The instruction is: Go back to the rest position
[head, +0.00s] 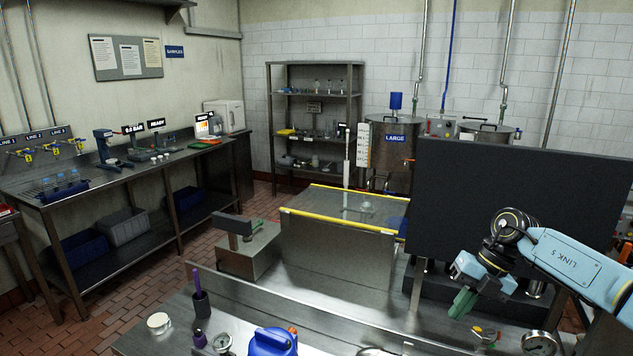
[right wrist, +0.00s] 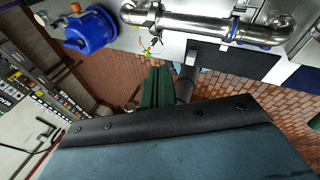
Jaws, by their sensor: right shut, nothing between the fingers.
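My right gripper (head: 463,302) is at the lower right of the head view, on a blue and white arm that comes in from the right. Its green fingers are shut with nothing between them, and they point down and left. They hang in front of the dark panel's lower part, above the bench. In the right wrist view the closed green fingers (right wrist: 156,88) show near the middle, with brick floor and steel pipework beyond. My left gripper is not in the head view.
A large dark panel (head: 520,190) stands just behind my right gripper. A steel bench (head: 190,335) in front holds a blue container (head: 272,341) and gauges (head: 541,344). A yellow-edged steel table (head: 340,250) stands in the middle. Brick floor (head: 110,310) is free at left.

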